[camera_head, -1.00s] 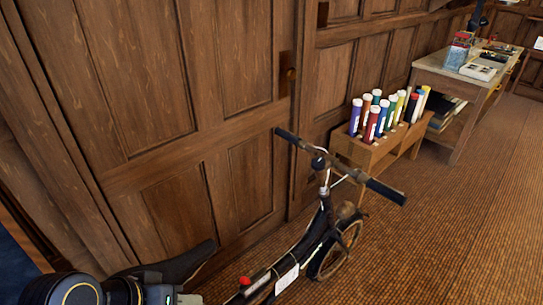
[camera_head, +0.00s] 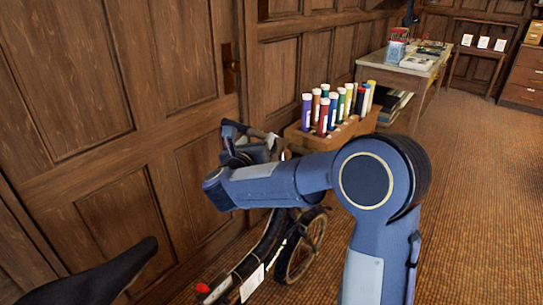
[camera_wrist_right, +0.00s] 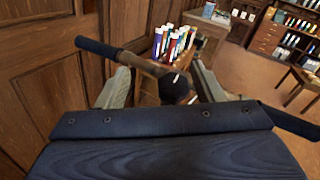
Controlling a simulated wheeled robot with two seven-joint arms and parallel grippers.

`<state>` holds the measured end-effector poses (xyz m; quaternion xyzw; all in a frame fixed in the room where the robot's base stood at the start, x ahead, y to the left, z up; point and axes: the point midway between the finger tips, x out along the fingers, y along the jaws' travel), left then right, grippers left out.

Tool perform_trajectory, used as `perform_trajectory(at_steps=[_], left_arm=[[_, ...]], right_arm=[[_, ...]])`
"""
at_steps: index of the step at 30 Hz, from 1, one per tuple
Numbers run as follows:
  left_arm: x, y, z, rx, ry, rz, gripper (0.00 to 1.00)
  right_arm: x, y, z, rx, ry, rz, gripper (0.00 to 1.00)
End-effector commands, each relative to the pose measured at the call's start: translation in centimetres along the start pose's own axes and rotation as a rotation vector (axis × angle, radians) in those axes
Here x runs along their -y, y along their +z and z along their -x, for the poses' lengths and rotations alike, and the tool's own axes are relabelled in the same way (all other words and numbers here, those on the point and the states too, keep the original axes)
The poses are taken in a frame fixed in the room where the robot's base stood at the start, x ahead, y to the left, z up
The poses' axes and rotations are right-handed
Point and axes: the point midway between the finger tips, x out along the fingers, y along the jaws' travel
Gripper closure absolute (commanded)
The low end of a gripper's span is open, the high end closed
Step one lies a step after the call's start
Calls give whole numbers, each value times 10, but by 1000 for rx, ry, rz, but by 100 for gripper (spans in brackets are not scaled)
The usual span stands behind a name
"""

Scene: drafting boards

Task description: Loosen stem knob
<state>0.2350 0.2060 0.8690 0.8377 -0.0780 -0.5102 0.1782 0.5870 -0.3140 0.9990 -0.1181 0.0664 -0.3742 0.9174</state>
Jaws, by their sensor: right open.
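A dark folding bike or scooter (camera_head: 262,247) stands along the panelled wall, its front wheel (camera_head: 302,252) towards the rack. My right gripper (camera_head: 248,140) is at its handlebar, and my forearm hides much of the bar and stem. In the right wrist view the handlebar (camera_wrist_right: 135,62) crosses between the two open fingers. A dark rounded piece, likely the stem knob (camera_wrist_right: 174,87), shows between the fingers (camera_wrist_right: 160,80), nearer the right one. I cannot tell whether either finger touches it. My left gripper is out of view.
A wooden rack of coloured tubes (camera_head: 340,132) stands just beyond the handlebar. A work table (camera_head: 400,72) is behind it. The saddle (camera_head: 95,288) is at lower left, with a red knob (camera_head: 203,288) on the frame. Floor at the right (camera_head: 480,190) is clear.

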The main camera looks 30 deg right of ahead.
Motion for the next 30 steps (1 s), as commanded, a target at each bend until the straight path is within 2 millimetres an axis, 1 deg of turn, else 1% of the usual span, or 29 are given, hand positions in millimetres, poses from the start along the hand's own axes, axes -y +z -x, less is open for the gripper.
perform_trajectory(at_steps=[1,3,6,8,11,18,21,25,30], left_arm=[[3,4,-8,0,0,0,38],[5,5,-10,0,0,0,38],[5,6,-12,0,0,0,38],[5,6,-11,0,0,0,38],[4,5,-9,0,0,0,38],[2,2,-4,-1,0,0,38],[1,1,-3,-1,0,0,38],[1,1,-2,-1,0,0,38],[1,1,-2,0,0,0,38]], right_arm=[[-5,-16,0,-10,-69,-62,39],[-4,-26,2,-14,-153,-136,39],[-2,-34,4,-11,-226,-196,39],[0,-36,3,-10,-249,-214,39],[3,-36,-6,-9,-260,-222,39],[13,-37,-44,-8,-259,-219,39],[16,-38,-56,-9,-257,-219,39],[19,-38,-66,-8,-256,-219,39],[19,-39,-70,-8,-254,-218,39]])
